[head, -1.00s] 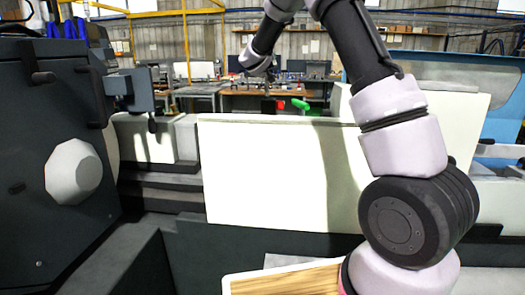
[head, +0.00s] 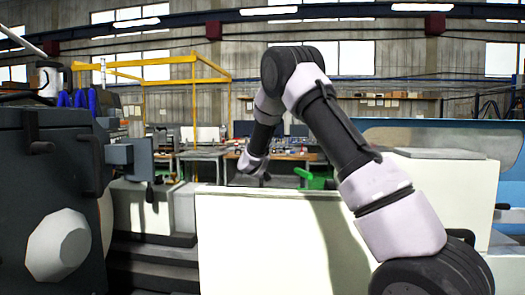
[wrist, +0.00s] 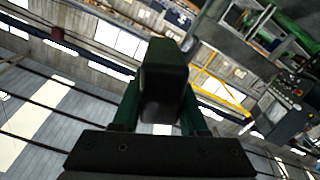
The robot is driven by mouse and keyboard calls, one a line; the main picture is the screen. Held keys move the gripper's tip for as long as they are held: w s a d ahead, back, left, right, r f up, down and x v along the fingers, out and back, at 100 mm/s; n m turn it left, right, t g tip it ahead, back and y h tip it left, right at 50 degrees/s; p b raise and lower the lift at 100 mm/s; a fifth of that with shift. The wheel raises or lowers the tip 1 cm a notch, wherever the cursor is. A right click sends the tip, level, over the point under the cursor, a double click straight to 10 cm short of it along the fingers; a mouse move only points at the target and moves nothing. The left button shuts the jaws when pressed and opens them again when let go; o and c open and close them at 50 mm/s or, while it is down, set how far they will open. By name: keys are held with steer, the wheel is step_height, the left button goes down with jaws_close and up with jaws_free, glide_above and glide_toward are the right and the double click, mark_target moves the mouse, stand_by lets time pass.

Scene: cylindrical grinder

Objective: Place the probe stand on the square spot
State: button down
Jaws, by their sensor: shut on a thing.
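In the wrist view my gripper (wrist: 160,105) has its two green fingers shut on a dark, blocky thing (wrist: 166,75), which I take to be the probe stand. The block stands out beyond the fingers, and only its near side shows. In the head view my arm bends over and down, its wrist end beyond the pale panel, with the gripper (head: 264,176) small and dark just above the panel's top edge. The held stand cannot be made out clearly there. I cannot see the square spot in either view.
A broad pale panel (head: 270,240) stands in front. The dark machine head with a faceted pale knob (head: 58,245) is at left. Benches (head: 203,155), a green bin (head: 318,178) and a yellow frame (head: 195,75) are farther back. A blue machine part (head: 480,140) is at right.

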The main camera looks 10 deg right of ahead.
steer(key=shift+f, duration=1.75)
steer(key=shift+c, duration=2.2)
jaws_free()
steer(key=shift+f, duration=0.2)
steer(key=shift+s+r, duration=0.15)
steer(key=v, duration=0.7)
steer(key=shift+s+a, duration=0.1)
